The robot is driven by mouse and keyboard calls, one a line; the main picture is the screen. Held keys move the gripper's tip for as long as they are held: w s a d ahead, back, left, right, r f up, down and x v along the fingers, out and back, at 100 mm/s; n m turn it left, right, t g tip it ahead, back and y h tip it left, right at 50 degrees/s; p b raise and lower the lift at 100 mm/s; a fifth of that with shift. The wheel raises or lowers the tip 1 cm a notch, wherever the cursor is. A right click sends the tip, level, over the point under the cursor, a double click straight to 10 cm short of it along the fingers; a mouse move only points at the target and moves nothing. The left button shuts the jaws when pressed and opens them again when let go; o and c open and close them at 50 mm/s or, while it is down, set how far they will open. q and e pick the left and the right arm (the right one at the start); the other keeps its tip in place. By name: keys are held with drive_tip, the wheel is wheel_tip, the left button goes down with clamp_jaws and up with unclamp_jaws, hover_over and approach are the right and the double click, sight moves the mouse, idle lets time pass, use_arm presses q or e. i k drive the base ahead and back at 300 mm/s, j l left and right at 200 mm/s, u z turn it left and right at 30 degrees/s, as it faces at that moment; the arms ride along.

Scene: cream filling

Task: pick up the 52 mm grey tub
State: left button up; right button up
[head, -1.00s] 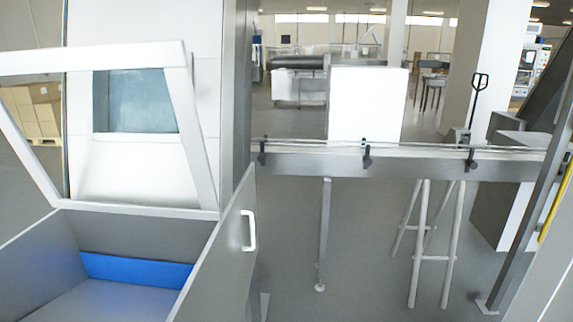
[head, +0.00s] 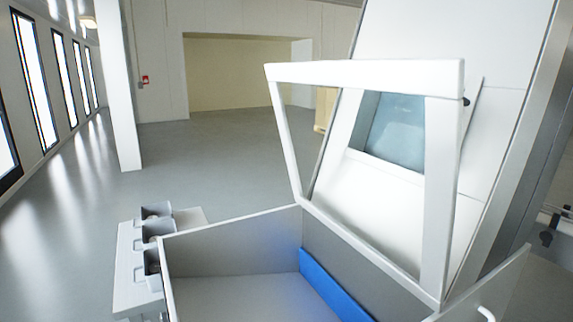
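The inside of each is only partly visible. Neither of my grippers is in view.
The containers sit by a pale stand (head: 127,270) beside a large open grey bin (head: 232,250) with a blue strip (head: 330,290) inside. A raised white-framed lid (head: 445,180) rises behind the bin. Open floor (head: 85,215) lies to the left.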

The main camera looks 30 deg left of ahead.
sight(163, 210)
drive_tip(key=i+l+u, duration=0.2)
drive_tip(key=u, duration=0.2)
drive_tip(key=i+l+u, duration=0.15)
drive_tip(key=l+u, duration=0.25)
drive_tip(key=i+l+u, duration=0.1)
drive_tip(key=l+u, duration=0.6)
drive_tip(key=u, duration=0.15)
drive_tip(key=l+u, duration=0.15)
drive_tip(key=l, duration=0.25)
drive_tip(key=j+u, duration=0.25)
drive_tip(key=u, duration=0.25)
drive_tip(key=i+j+u, duration=0.25)
drive_tip(key=j, duration=0.2)
drive_tip(key=i+j+u, duration=0.25)
drive_tip(key=j, duration=0.25)
drive_tip(key=i+j+u, duration=0.1)
drive_tip(key=j+u, duration=0.15)
drive_tip(key=j, duration=0.15)
drive_tip(key=i+j+u, duration=0.3)
drive_tip(key=i+j+z, duration=0.1)
drive_tip(key=i+z, duration=0.15)
drive_tip(key=i, duration=0.3)
drive_tip(key=i+j+z, duration=0.3)
drive_tip(key=i, duration=0.2)
drive_tip(key=i+j+z, duration=0.25)
drive_tip(key=i, duration=0.3)
drive_tip(key=i+z, duration=0.95)
drive_tip(key=i+j+z, duration=0.25)
drive_tip(key=z, duration=0.2)
